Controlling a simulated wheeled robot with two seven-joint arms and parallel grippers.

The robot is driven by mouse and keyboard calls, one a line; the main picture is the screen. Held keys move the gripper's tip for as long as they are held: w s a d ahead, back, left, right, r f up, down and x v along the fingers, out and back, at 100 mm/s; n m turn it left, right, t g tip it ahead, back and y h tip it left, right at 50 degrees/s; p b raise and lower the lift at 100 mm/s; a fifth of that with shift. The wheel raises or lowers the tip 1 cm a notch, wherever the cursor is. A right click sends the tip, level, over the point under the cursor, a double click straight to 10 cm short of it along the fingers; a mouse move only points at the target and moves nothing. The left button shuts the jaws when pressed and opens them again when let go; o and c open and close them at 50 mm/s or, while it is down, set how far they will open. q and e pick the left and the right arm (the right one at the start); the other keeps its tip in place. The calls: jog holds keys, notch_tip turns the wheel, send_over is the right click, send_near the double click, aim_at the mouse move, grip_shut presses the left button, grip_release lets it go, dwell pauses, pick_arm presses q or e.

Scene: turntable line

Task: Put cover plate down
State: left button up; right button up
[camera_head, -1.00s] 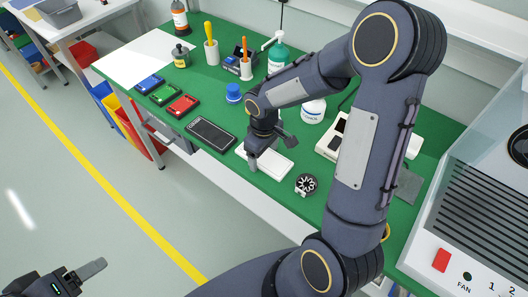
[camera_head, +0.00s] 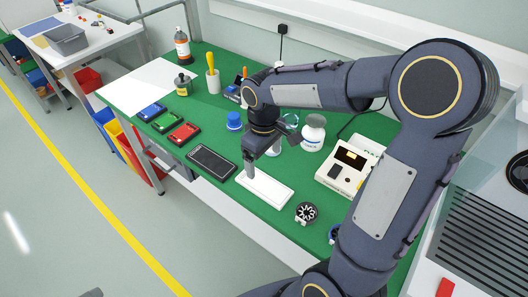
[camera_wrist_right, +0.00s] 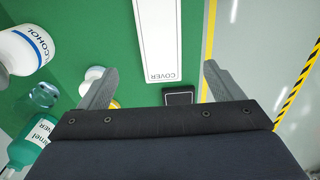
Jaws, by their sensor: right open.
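A white rectangular plate (camera_head: 265,187) lies flat on the green bench near its front edge. In the right wrist view the plate (camera_wrist_right: 170,40) carries the word COVER at its near end. I cannot tell whether it is one piece or a plate in a shallow holder. My right gripper (camera_head: 268,156) is above the plate's back left part. In the right wrist view its fingers (camera_wrist_right: 160,70) are spread with nothing between them. Only a dark tip of my left gripper (camera_head: 93,293) shows at the bottom left edge.
A dark flat panel (camera_head: 211,163) lies left of the plate, and a black round part (camera_head: 306,213) lies to its right. A white bottle (camera_head: 313,134), a blue cap (camera_head: 234,121) and a white device (camera_head: 350,167) stand behind. Red, green and blue trays (camera_head: 184,133) are farther left.

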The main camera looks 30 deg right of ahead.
jog(key=s+a+r+m+t+y, duration=0.2)
jog(key=s+m, duration=0.1)
jog(key=s, duration=0.5)
jog(key=s+a+r+m+t+y, duration=0.1)
jog(key=s+a+r+m+t, duration=0.1)
jog(key=s, duration=0.7)
jog(key=shift+r+m+t+y, duration=0.4)
jog(key=shift+r+m+t, duration=0.15)
jog(key=shift+m+t, duration=0.2)
